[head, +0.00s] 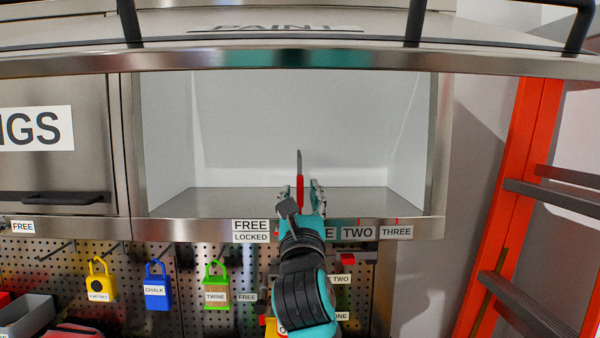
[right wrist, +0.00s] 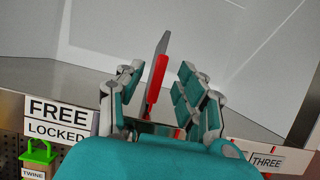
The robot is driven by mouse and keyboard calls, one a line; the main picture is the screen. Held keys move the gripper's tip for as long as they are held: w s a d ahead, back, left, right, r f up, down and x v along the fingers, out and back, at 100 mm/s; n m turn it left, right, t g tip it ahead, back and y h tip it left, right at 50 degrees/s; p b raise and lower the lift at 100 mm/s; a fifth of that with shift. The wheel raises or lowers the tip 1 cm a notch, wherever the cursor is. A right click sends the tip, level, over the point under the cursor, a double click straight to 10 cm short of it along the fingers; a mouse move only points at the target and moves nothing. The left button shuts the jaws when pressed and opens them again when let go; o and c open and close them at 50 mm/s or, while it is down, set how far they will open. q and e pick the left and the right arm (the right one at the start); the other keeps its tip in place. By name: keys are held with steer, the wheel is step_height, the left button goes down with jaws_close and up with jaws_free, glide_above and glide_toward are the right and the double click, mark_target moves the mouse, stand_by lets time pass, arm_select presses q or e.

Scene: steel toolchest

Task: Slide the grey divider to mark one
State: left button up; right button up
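The grey divider (head: 299,160) stands upright in the open steel compartment, thin and edge-on, with a red front strip (head: 300,188). The divider also shows in the right wrist view (right wrist: 163,44). My right gripper (head: 300,196) is open at the compartment's front, with fingers on both sides of the red strip. In the right wrist view (right wrist: 157,88), gaps show between the divider and the fingers. The front lip carries labels TWO (head: 358,232) and THREE (head: 396,232); another, ending in E, is mostly hidden by my gripper. My left gripper is out of view.
A FREE / LOCKED label (head: 251,231) is on the lip, left of my gripper. The raised door edge (head: 300,58) crosses above the opening. Padlocks hang on the pegboard below, including a green one (head: 216,288). An orange ladder (head: 515,170) stands right. The compartment otherwise looks empty.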

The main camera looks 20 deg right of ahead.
mark_target(300, 187)
steer(key=shift+p+x, duration=0.55)
steer(key=shift+x, duration=1.65)
steer(key=shift+c, duration=0.3)
jaws_close()
